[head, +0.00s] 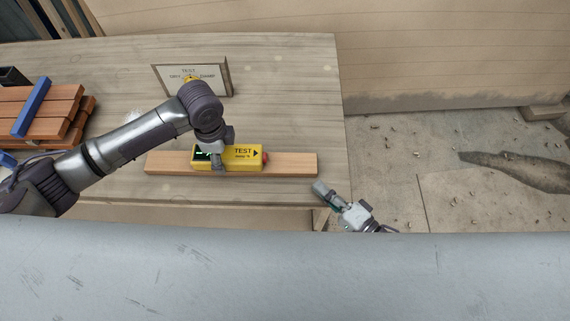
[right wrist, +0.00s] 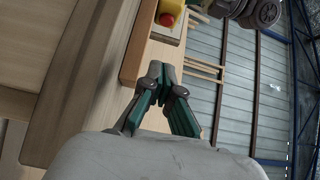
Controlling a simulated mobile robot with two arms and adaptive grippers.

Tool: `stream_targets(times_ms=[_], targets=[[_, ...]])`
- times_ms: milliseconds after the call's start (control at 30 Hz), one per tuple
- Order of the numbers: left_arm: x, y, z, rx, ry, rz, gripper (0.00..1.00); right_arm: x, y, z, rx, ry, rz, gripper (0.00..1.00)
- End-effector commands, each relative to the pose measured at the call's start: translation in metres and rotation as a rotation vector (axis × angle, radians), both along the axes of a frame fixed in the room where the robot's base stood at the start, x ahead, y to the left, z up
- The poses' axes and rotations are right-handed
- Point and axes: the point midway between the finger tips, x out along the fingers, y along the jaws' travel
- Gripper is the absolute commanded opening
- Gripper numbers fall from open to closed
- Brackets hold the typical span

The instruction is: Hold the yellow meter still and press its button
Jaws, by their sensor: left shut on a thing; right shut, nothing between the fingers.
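The yellow meter (head: 243,163) lies on a wooden strip on the table, with "TEST" and a black arrow on its face. Its red button (head: 266,156) is at its right end. My left gripper (head: 217,160) comes down from above and is shut on the meter near its dark display, partly hiding it. My right gripper (head: 319,187) is shut and empty, off the table's front right, apart from the button. In the right wrist view the meter (right wrist: 173,6) and red button (right wrist: 167,19) show at the top, beyond the right gripper's closed fingertips (right wrist: 162,75).
The wooden strip (head: 300,164) runs along the table (head: 290,100) near its front edge. A framed sign (head: 216,77) stands behind the meter. Stacked planks (head: 60,110) with a blue bar (head: 32,106) are at the left. The table's right part is clear.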

Motion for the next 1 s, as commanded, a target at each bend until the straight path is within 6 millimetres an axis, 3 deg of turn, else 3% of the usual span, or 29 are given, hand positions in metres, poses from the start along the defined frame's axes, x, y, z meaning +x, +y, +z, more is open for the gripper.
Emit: stream_targets(times_ms=[167,567,733,1000], targets=[[0.001,0.0,0.001,-0.001,-0.001,0.0,0.14,0.013,0.013,0.001,0.002,-0.005,0.0,0.0],[0.001,0.0,0.001,-0.001,-0.001,0.0,0.14,0.071,0.074,0.002,0.001,-0.006,0.0,0.0],[0.0,0.0,0.0,-0.001,-0.001,0.0,0.14,0.069,0.099,0.001,0.003,-0.001,0.001,0.0],[0.0,0.0,0.0,-0.001,-0.001,0.0,0.14,0.069,0.111,0.0,0.0,-0.001,0.001,0.0]])
